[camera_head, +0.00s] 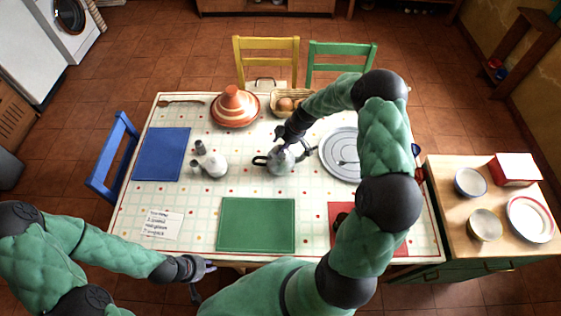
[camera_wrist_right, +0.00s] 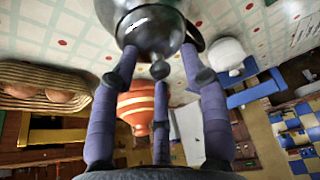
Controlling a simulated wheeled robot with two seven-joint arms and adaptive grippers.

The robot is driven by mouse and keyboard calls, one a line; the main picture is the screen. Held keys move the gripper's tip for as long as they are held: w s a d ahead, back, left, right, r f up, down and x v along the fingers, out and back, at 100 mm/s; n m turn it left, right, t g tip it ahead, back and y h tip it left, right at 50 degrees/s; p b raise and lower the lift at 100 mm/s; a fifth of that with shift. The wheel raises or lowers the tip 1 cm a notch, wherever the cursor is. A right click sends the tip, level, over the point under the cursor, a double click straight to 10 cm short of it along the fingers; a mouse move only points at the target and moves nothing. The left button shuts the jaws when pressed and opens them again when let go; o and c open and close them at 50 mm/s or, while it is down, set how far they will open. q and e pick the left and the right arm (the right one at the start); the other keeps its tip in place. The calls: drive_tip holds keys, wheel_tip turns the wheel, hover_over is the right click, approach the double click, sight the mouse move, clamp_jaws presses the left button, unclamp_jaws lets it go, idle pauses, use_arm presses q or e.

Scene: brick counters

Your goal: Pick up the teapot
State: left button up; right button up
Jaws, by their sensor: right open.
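The silvery teapot (camera_head: 279,161) with a dark handle stands on the table's middle. In the right wrist view the teapot (camera_wrist_right: 152,27) fills the top centre, its round shiny body close to the fingertips. My right gripper (camera_head: 294,150) reaches down to it from the upper right. Its three purple fingers (camera_wrist_right: 160,62) are spread apart, with the teapot just beyond their tips; I cannot tell whether they touch it. My left gripper (camera_head: 205,279) hangs at the table's front edge, away from the teapot, its fingers apart and empty.
A striped tagine (camera_head: 235,108) and an egg basket (camera_head: 284,103) stand behind the teapot. A green mat (camera_head: 257,225) lies bare in front.

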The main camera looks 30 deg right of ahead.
clamp_jaws()
drive_tip(key=shift+w+r, duration=0.1)
drive_tip(key=shift+r, duration=0.1)
